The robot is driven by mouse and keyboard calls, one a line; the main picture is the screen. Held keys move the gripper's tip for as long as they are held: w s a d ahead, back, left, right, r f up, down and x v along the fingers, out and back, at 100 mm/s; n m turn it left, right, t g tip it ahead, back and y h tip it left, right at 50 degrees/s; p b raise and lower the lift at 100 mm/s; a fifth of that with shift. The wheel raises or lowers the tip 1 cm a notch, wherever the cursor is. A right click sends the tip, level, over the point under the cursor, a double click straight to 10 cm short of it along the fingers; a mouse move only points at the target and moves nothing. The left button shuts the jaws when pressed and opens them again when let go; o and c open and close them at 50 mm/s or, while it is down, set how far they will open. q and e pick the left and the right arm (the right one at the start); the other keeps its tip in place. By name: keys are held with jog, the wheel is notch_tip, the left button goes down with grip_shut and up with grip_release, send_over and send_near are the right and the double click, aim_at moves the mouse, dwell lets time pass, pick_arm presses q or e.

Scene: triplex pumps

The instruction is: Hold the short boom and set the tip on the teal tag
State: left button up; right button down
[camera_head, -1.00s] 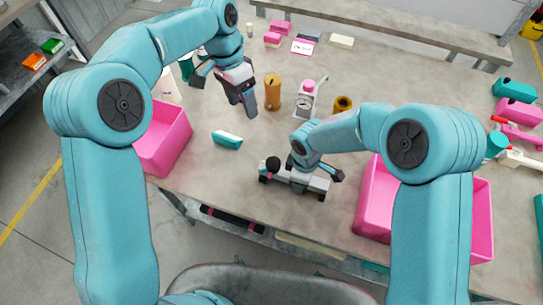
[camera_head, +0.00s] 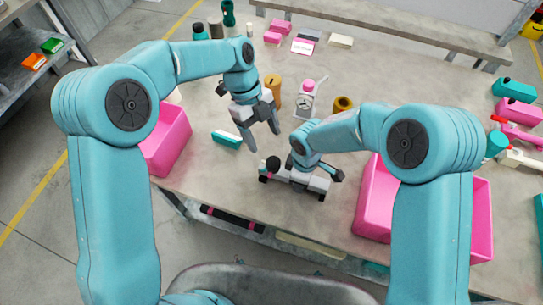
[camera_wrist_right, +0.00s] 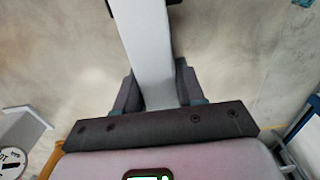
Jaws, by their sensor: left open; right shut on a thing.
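The short boom (camera_wrist_right: 143,45), a pale grey bar, is held between the dark fingers of my right gripper (camera_wrist_right: 157,90) and runs up out of the right wrist view. In the head view, my right gripper (camera_head: 296,179) is low over the table's front half; my arm and the small size hide the grip there. A small teal and white piece (camera_head: 227,139), likely the teal tag, lies on the table left of it. My left gripper (camera_head: 263,139) is open and empty, fingers pointing down, between that piece and my right gripper.
Pink bins stand at the left (camera_head: 168,140) and right (camera_head: 372,205). An orange cylinder (camera_head: 273,90), a white gauge stand (camera_head: 307,100) and a brass ring piece (camera_head: 342,104) stand behind the grippers. Teal and pink parts (camera_head: 515,90) lie at the right.

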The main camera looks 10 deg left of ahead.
aim_at(273, 161)
pick_arm(q)
jog(key=x, duration=0.8)
jog(key=shift+f, duration=0.3)
jog(key=c, duration=1.1)
